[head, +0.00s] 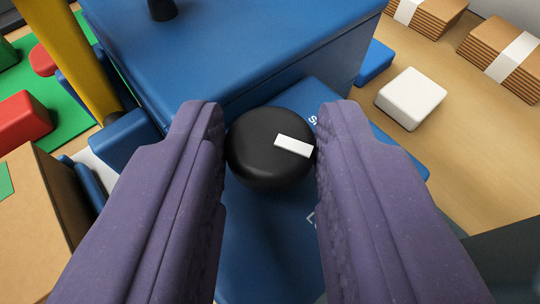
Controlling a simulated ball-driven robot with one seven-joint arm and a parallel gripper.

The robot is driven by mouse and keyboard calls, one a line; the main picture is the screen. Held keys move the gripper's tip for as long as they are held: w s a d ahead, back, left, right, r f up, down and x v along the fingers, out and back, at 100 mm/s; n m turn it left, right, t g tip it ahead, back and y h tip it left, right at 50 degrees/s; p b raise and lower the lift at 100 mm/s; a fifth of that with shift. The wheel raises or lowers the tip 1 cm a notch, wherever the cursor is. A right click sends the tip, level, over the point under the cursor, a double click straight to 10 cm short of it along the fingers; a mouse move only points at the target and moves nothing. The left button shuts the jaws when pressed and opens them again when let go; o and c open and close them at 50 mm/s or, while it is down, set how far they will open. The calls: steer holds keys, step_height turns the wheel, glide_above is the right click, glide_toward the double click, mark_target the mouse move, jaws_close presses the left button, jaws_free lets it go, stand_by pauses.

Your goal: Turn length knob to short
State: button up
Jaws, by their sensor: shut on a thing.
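The length knob (258,160) is a round black knob with a white pointer bar on its top. It sits on the blue panel (270,245) of the blue machine (240,50). The pointer bar lies toward the right, slightly downward in the picture. White lettering shows partly on the panel, an "S" at upper right of the knob and an "L" below it; the rest is hidden by my gripper. My gripper (271,150) has two purple fingers, one on each side of the knob, shut on it.
A yellow post (70,55) stands left of the machine, with a green mat (65,125) and red blocks (22,118) beyond. A cardboard box (35,215) is at left. A white block (410,97) and strapped brown stacks (503,55) lie on the wooden surface at right.

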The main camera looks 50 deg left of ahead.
steer(key=shift+w+d+r+n+g+y+p, duration=0.15)
steer(key=shift+n+g+y+p, duration=0.2)
steer(key=shift+p, duration=0.3)
steer(key=shift+a+r+n+g+y+p, duration=0.15)
steer(key=shift+n+g+p, duration=0.2)
steer(key=shift+g+p, duration=0.25)
steer(key=shift+d+f+n, duration=0.1)
steer(key=shift+f+n, duration=0.2)
steer(key=shift+y, duration=0.3)
steer(key=o, duration=0.7)
steer(key=shift+p+v, duration=1.45)
steer(key=shift+v, duration=2.45)
steer(key=shift+w+r, duration=0.1)
